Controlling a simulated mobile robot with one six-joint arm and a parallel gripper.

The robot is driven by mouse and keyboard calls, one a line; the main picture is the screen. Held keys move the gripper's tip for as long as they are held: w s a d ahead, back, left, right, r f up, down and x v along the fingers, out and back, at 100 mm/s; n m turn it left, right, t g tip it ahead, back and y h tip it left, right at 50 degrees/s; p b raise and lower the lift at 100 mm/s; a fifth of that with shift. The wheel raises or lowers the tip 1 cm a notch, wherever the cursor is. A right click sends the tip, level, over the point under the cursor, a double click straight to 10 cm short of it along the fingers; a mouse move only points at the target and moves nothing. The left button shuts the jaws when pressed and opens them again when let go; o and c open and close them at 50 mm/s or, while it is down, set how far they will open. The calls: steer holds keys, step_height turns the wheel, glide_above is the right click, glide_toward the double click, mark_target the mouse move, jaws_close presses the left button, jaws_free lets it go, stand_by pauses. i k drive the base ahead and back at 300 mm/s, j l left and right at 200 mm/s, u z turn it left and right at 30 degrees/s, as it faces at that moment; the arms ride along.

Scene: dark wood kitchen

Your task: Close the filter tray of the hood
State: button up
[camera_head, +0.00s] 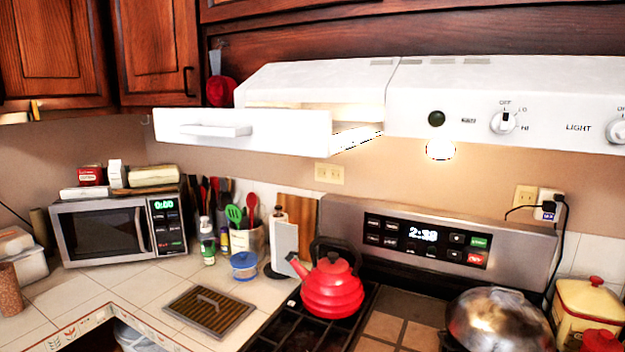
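The white range hood (450,85) hangs under the dark wood cabinets above the stove. Its filter tray (290,131) is pulled out at the hood's left part, with its front panel standing forward of the hood body. A white bar handle (208,131) sits on the tray's front. A gap shows between the tray's right end and the hood's front face. My gripper is not in view.
Below the hood are a red kettle (331,287) and a metal domed pan (497,322) on the stove. A microwave (118,228) and utensils (242,222) stand on the tiled counter at left. A red round object (221,91) is beside the hood. The air before the tray looks clear.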

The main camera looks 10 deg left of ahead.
mark_target(293, 132)
steer(key=u, duration=1.25)
